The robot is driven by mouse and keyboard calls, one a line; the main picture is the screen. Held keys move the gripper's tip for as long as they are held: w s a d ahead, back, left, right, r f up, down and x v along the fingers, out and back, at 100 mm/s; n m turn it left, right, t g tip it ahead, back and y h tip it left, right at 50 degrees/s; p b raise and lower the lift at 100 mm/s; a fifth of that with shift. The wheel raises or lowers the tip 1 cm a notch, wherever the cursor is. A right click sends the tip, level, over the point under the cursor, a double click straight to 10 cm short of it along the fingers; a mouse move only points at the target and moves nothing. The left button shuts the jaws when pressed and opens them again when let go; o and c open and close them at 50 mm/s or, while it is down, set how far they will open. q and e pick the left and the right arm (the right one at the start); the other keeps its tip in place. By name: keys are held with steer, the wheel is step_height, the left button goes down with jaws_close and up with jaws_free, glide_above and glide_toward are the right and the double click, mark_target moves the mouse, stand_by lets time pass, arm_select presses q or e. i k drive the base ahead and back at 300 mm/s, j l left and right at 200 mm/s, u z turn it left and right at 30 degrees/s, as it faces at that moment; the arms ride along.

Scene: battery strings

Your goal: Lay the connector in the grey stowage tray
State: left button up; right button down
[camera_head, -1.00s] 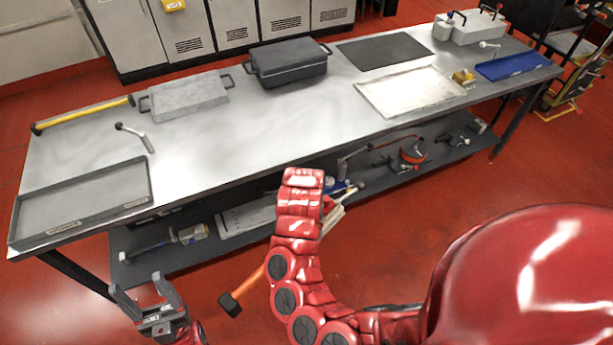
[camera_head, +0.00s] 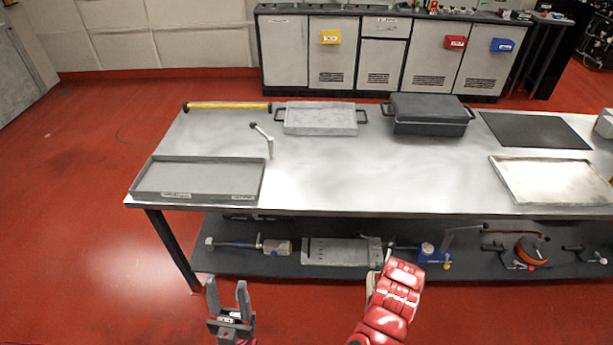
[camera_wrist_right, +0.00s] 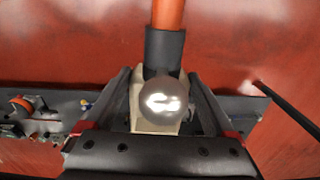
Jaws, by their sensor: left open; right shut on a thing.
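The grey stowage tray (camera_head: 205,178), shallow with two labels on its front rim, lies empty at the table's left end. In the right wrist view my right gripper (camera_wrist_right: 162,100) is shut on what I take as the connector (camera_wrist_right: 165,50), a pale body with a dark sleeve and an orange length. A shiny round knob shows in front of it. In the head view my right forearm hides most of that gripper, in front of the table and away from the tray. My left gripper (camera_head: 228,288) is open and empty, in front of the table below the tray.
The steel table (camera_head: 350,185) has clear room in its middle. A yellow bar (camera_head: 228,106), a small handle (camera_head: 264,137), a light grey lidded box (camera_head: 320,118) and a dark case (camera_head: 430,113) stand behind. A lower shelf (camera_head: 300,268) holds several tools.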

mark_target(201, 178)
steer(key=i+j+z, duration=0.15)
steer(key=j+z, duration=0.15)
steer(key=j, duration=0.75)
steer(key=j+z, duration=0.25)
steer(key=j, duration=0.85)
